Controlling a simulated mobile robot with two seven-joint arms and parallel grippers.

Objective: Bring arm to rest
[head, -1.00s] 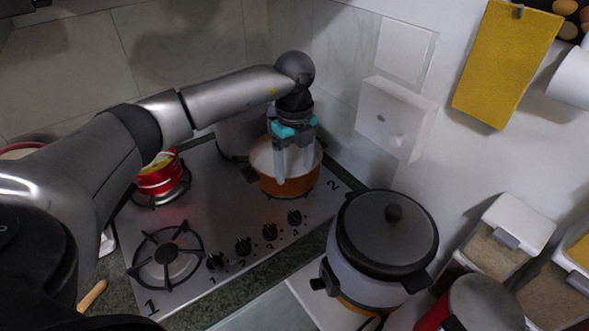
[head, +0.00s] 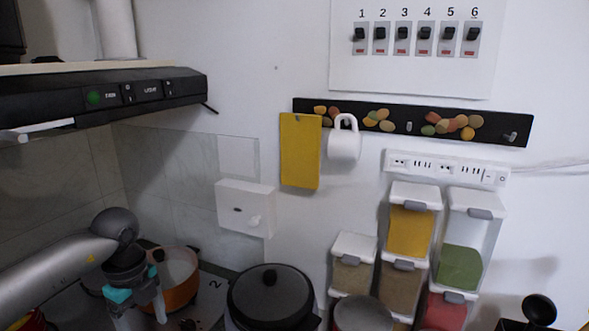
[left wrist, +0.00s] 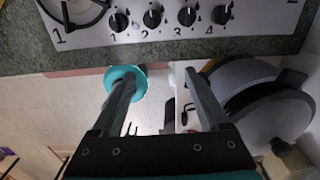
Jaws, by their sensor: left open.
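My left arm (head: 60,272) reaches in from the left over the hob. My left gripper (head: 142,316) hangs from it, fingers downward, left of and nearer than an orange pot (head: 181,293) in the head view. In the left wrist view, the left gripper (left wrist: 158,73) has its two fingers spread apart with nothing held between them. The fingers lie past the hob's front edge in that picture. My right gripper is not in view.
A lidded cooker (head: 270,298) stands right of the hob (left wrist: 180,32). Spice dispensers (head: 411,232) hang on the right wall, below numbered switches (head: 417,38). A range hood (head: 150,90) juts out above left. A teal round thing (left wrist: 138,82) shows beside the left finger.

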